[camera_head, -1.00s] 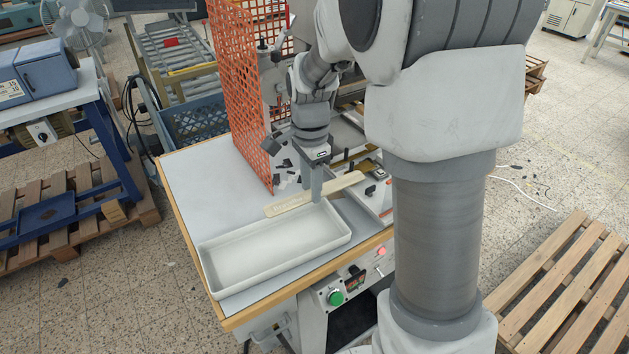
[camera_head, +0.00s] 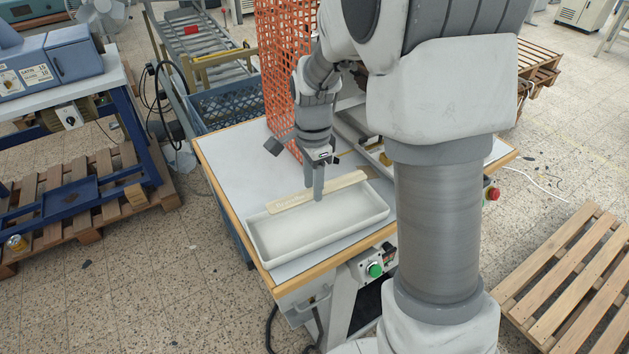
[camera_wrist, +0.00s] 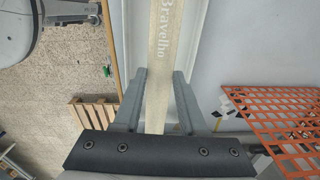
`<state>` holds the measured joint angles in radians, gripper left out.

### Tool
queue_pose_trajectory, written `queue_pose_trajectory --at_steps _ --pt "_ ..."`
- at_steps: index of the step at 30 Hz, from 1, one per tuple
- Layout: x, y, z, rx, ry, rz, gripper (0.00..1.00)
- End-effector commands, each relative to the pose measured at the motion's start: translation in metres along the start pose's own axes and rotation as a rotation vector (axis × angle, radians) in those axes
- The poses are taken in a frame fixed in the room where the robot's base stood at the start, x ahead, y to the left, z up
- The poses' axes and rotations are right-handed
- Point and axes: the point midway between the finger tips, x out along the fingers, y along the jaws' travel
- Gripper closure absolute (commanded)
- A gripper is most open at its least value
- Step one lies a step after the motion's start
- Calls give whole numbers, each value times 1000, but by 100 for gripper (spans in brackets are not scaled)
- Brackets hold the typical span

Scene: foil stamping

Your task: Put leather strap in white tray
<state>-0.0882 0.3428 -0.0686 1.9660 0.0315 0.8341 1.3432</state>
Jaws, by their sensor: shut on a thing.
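The leather strap (camera_head: 344,181) is pale cream, long and flat, with lettering on it. My gripper (camera_head: 318,193) is shut on it near the middle, fingers pointing down. The white tray (camera_head: 330,239) is a long, shallow, empty-looking box at the table's front edge. In the head view the strap lies along the tray's back rim and overlaps it; its exact height cannot be told. In the wrist view the strap (camera_wrist: 161,60), printed "Bravelho", runs between both fingers, with pale tray surfaces beside it.
The grey table top (camera_head: 232,168) is clear left of the tray. Orange mesh (camera_head: 283,70) stands behind my gripper, and a blue crate (camera_head: 226,103) is beyond the table. A green button (camera_head: 375,269) is on the front panel.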

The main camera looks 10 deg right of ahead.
Motion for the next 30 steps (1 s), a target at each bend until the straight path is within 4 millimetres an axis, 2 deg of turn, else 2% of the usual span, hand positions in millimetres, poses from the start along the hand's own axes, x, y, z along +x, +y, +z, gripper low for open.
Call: queue_pose_trajectory --at_steps 8,24,30 --pt "12 0 0 0 0 1 100" --pt "60 0 0 0 0 0 100" --pt "64 0 0 0 0 -1 100"
